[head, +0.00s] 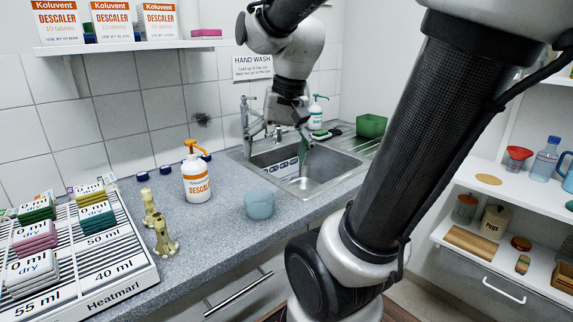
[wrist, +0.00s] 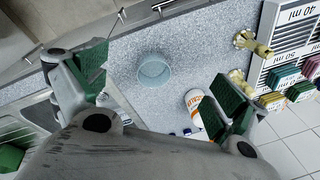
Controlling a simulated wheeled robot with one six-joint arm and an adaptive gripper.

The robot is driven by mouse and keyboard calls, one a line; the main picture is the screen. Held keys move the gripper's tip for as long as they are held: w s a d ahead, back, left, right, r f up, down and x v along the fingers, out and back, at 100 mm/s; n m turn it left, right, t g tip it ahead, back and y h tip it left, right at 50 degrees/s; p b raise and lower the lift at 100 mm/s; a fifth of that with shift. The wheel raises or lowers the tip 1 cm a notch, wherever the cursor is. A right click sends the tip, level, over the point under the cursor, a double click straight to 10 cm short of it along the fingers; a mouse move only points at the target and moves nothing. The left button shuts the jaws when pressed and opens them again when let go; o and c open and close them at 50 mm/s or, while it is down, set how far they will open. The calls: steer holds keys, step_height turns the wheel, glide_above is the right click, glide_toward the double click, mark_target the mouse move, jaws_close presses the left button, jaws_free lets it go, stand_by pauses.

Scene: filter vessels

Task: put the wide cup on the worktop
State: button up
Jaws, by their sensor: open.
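My gripper (head: 281,139) is over the sink area, behind and above the cup in the head view. In the wrist view my gripper (wrist: 165,88) has its green-padded fingers spread wide apart. Nothing is between them in contact, and the cup is apart from both.
A descaler pump bottle (head: 197,178) stands left of the cup. Two yellowish valve-like pieces (head: 162,235) and a marked drying rack (head: 82,255) are further left. The sink (head: 300,167) is to the right, with a tap (head: 250,125). Worktop around the cup is clear.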

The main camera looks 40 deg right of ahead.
steer(key=s+n, duration=0.2)
steer(key=s+n+t, duration=0.1)
steer(key=n, duration=0.1)
steer(key=s+a+n+t+h, duration=0.1)
steer(key=s+n, duration=0.1)
steer(key=shift+s+f, duration=0.15)
steer(key=shift+s, duration=0.15)
